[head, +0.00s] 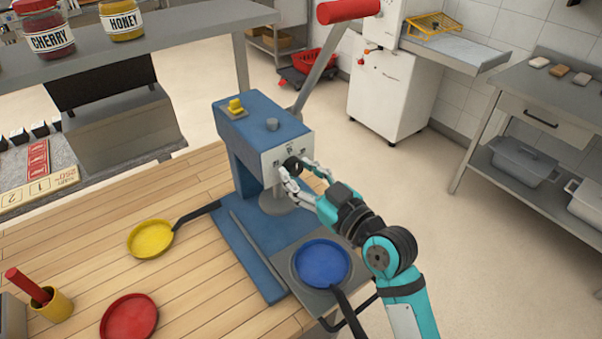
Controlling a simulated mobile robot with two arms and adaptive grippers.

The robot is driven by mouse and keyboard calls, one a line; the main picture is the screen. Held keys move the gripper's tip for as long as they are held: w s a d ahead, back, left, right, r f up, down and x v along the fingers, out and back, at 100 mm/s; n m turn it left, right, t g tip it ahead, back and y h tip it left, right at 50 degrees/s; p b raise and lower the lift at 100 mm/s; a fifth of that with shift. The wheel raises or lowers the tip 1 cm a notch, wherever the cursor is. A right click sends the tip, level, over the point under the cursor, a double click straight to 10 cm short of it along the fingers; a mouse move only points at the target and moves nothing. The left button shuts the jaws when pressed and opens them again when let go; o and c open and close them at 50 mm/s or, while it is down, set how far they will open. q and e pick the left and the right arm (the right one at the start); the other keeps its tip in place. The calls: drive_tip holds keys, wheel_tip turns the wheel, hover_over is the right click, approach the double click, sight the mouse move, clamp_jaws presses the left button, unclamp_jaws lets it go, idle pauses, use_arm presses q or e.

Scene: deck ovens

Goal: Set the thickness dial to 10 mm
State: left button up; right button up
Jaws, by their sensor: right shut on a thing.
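The blue machine (243,129) stands at the right part of the wooden table, with a light dial plate (270,158) on its front. A small black dial knob (291,163) sits on that plate. My right gripper (300,172) comes in from the lower right and is shut on the knob, with one finger on each side of it. Small marks around the knob are too small to read, and the fingers hide part of the plate. My left gripper is not in view.
A long red-handled lever (318,70) rises behind the machine. A blue pan (322,263) lies on the plate in front, below my right arm. A yellow pan (152,239) and a red dish (129,317) lie on the wooden table. Jars stand on the shelf (170,27) above.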

drive_tip(key=m+p, duration=0.3)
drive_tip(key=m, duration=0.2)
drive_tip(key=shift+r+m+p, duration=0.15)
drive_tip(key=shift+m+p, duration=0.15)
drive_tip(key=shift+m, duration=0.1)
drive_tip(key=m+p, duration=0.1)
drive_tip(key=m, duration=0.2)
drive_tip(key=shift+s+a+p, duration=0.1)
drive_tip(key=shift+p, duration=0.25)
drive_tip(key=shift+m+t+p, duration=0.3)
drive_tip(key=shift+m+p, duration=0.25)
drive_tip(key=shift+m, duration=1.25)
